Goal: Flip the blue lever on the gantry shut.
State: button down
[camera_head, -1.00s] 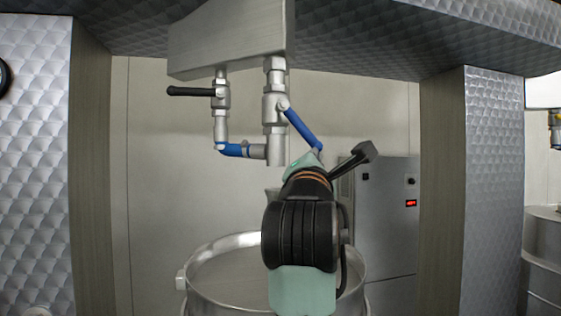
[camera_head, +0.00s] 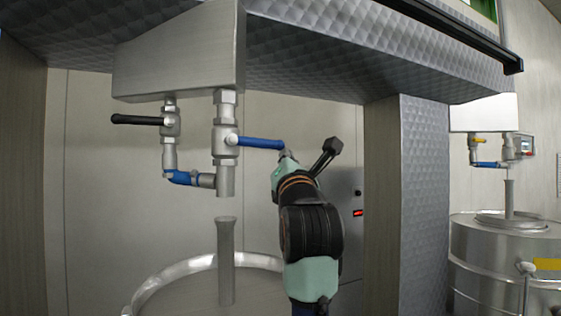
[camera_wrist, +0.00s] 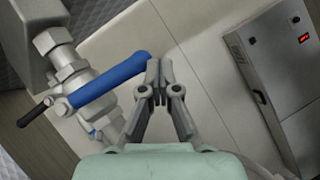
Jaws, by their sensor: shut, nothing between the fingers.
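The blue lever (camera_head: 261,143) sits on the right-hand metal valve (camera_head: 225,140) under the gantry's steel housing. It sticks out sideways to the right, about level, across the vertical pipe. In the wrist view the lever (camera_wrist: 110,80) runs from the valve body up to my fingertips. My gripper (camera_wrist: 160,66) is shut with nothing between its fingers. Its fingertips are right at the lever's free end and appear to touch it. In the head view my gripper (camera_head: 287,155) is small and partly hidden by my arm.
A second valve with a black lever (camera_head: 138,119) stands left of the blue one, with a blue fitting (camera_head: 183,178) below. A round steel vat (camera_head: 160,289) is underneath. A grey control cabinet (camera_wrist: 275,75) stands behind. A gantry post (camera_head: 424,200) is at right.

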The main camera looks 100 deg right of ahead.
jog(key=shift+r, duration=0.3)
jog(key=shift+f, duration=0.1)
dwell(0.3)
